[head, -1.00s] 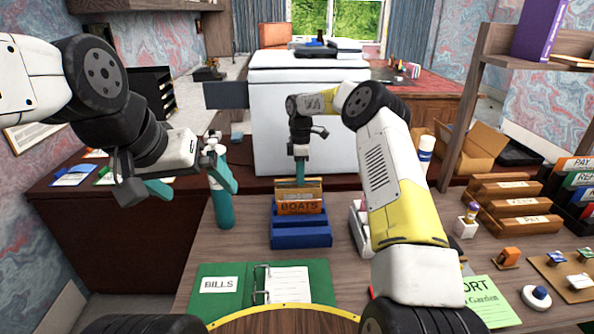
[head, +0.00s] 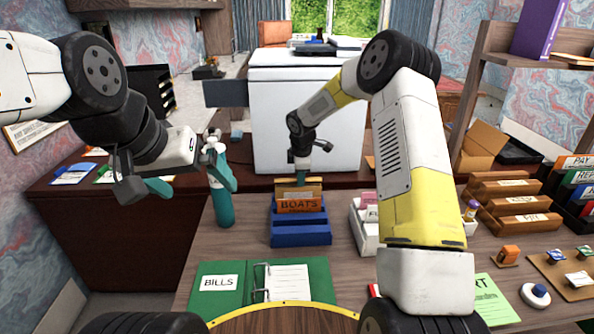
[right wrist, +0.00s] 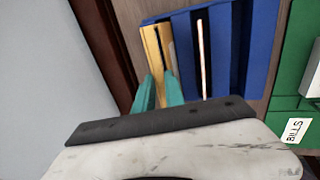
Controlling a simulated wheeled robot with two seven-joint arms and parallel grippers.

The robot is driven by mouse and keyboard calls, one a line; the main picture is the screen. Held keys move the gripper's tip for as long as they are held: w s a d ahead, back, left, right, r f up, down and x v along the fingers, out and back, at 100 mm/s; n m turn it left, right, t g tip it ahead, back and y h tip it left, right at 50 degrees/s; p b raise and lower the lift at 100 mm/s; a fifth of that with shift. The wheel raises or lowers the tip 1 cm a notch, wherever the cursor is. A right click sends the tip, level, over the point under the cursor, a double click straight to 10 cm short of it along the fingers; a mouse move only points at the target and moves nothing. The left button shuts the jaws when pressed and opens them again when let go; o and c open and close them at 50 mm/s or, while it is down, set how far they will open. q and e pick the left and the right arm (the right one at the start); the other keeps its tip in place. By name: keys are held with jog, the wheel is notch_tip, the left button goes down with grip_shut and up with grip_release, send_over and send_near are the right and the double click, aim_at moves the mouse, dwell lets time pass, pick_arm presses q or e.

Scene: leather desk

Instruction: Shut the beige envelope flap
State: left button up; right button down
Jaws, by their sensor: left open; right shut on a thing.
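No beige envelope or flap can be made out in these views. My right gripper (head: 302,178) is at the blue rack (head: 287,240), with its teal fingers pointing down. In the right wrist view the fingers (right wrist: 158,88) are shut on a tan card (right wrist: 152,42), which stands in the rack's rear slot. My left gripper (head: 193,182) is open and empty, in the air at the left, near a teal bottle (head: 224,212).
A green binder labelled BILLS (head: 220,283) lies open at the front. A white card box (head: 362,238) stands right of the rack, partly behind my right arm. Wooden trays (head: 515,205) and small stamps (head: 508,255) are at the right. Desk between rack and binder is clear.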

jog(key=c, duration=1.4)
grip_release()
jog(key=shift+r, duration=0.1)
jog(key=v, duration=0.7)
jog(key=shift+s+r, duration=0.15)
jog(key=shift+r, duration=0.15)
